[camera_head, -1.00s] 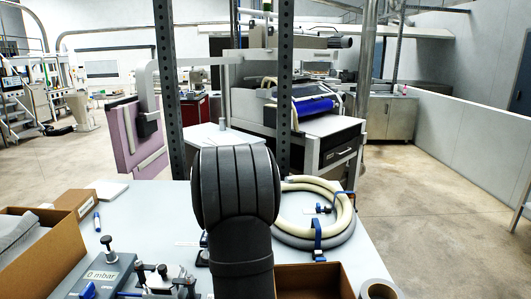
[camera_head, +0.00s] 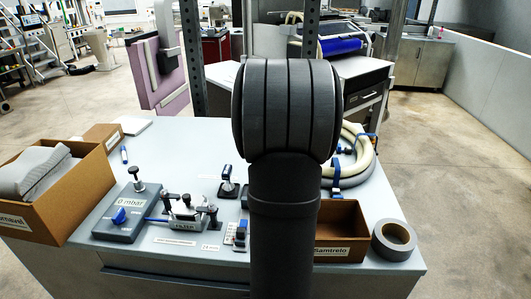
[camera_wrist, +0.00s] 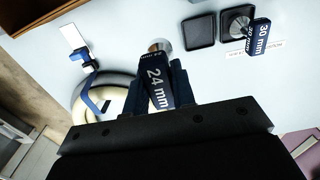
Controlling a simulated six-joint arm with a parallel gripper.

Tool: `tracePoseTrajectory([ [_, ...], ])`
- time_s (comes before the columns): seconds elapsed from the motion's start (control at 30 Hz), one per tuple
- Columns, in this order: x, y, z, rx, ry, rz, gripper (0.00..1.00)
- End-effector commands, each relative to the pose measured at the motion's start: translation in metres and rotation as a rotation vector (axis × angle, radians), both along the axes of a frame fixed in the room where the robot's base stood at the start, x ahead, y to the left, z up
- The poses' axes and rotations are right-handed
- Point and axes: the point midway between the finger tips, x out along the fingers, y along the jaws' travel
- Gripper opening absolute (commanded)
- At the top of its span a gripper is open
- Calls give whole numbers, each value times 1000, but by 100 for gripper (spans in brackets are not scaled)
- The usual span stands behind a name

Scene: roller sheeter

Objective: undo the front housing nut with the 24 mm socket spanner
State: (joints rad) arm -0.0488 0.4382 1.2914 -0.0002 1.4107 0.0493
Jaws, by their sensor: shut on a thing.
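My gripper (camera_wrist: 157,84) is shut on the blue handle of the 24 mm socket spanner (camera_wrist: 156,90) in the wrist view. The handle's "24 mm" label faces the camera. Its round metal end (camera_wrist: 159,46) shows just beyond the fingers, over the pale table. In the head view my arm hides the gripper and this spanner. The filter housing (camera_head: 186,217), with black knobs and a blue lever, stands on the table left of my arm. I cannot make out which part is its front nut.
The 30 mm spanner (camera_wrist: 258,36) stands in a dark holder beside an empty square holder (camera_wrist: 198,32). A coiled hose (camera_head: 361,165), an open brown box (camera_head: 341,226) and a tape roll (camera_head: 394,240) lie right of my arm. A grey "0 mbar" box (camera_head: 130,215) stands left.

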Motion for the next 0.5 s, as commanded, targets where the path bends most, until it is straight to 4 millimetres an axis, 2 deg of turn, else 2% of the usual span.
tracePoseTrajectory([
  [0.07, -9, 5, 9, 0, -2, 3, 0],
  [0.27, -31, 45, 17, 0, 1, 6, 0],
  [0.5, -67, 108, 24, 1, -1, 9, 0],
])
